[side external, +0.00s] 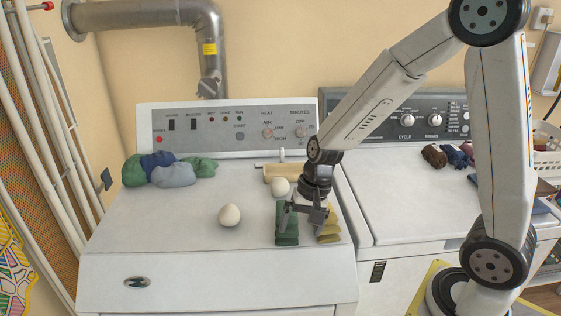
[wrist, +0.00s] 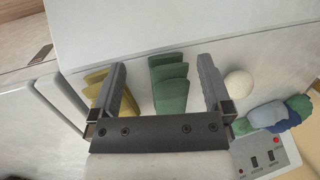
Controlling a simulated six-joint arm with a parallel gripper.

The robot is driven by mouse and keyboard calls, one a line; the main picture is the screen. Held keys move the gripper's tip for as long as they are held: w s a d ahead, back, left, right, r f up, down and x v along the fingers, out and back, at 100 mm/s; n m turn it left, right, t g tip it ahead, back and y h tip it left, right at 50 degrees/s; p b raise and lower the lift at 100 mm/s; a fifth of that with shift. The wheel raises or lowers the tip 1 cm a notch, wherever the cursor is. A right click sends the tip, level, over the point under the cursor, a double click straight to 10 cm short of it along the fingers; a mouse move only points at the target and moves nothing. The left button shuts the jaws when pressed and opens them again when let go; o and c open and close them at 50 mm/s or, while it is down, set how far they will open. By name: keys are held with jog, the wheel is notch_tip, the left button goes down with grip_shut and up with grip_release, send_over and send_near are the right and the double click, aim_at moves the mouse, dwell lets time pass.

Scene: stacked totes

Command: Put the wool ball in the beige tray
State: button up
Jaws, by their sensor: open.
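Two off-white balls lie on the white machine top in the side external view; I cannot tell which is the wool ball. One ball (side external: 229,215) sits in the open, left of the green folded cloths. The wrist view shows one ball (wrist: 238,83), right of the green cloths and outside my fingers. The other ball (side external: 280,186) is by the front edge of the beige tray (side external: 285,170); I cannot tell whether it touches it. My gripper (side external: 308,211) is open and empty above the green and yellow cloths. In the wrist view my gripper (wrist: 161,64) has the green cloths between its fingers.
Green folded cloths (side external: 287,226) and yellow folded cloths (side external: 329,229) stand under my gripper. A crumpled blue and green cloth heap (side external: 174,173) lies at the back left. A control panel (side external: 230,130) rises behind. The front left of the top is clear.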

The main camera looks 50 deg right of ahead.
aim_at(230, 207)
jog(key=s+d+r+n+t+h, duration=0.1)
jog(key=s+d+n+h, duration=0.1)
jog(key=s+n, duration=0.3)
jog(key=n, duration=0.3)
jog(key=shift+s+n+t+h, duration=0.3)
jog(key=shift+n+h, duration=0.1)
jog(key=shift+r, duration=0.1)
jog(key=w+m, duration=0.3)
jog(key=w, duration=0.1)
jog(key=w+a+m, duration=0.1)
jog(key=w+m, duration=0.3)
jog(key=w+m+y, duration=0.1)
jog(key=w+m, duration=0.3)
jog(key=shift+w+a+r+t, duration=0.1)
jog(key=shift+a+t, duration=0.2)
jog(key=w+m, duration=0.3)
jog(key=m, duration=0.1)
jog(key=w+a+f+m+y, duration=0.1)
jog(key=w+m, duration=0.3)
jog(key=w+m+t, duration=0.1)
jog(key=w+m, duration=0.2)
jog(key=w, duration=0.1)
jog(key=shift+a+f+m, duration=0.15)
jog(key=shift+a+m, duration=0.2)
jog(key=shift+m, duration=0.05)
jog(key=shift+w+a+f+m+y, duration=0.1)
jog(key=shift+w+m+y, duration=0.2)
jog(key=shift+w+m, duration=0.5)
jog(key=shift+x, duration=1.3)
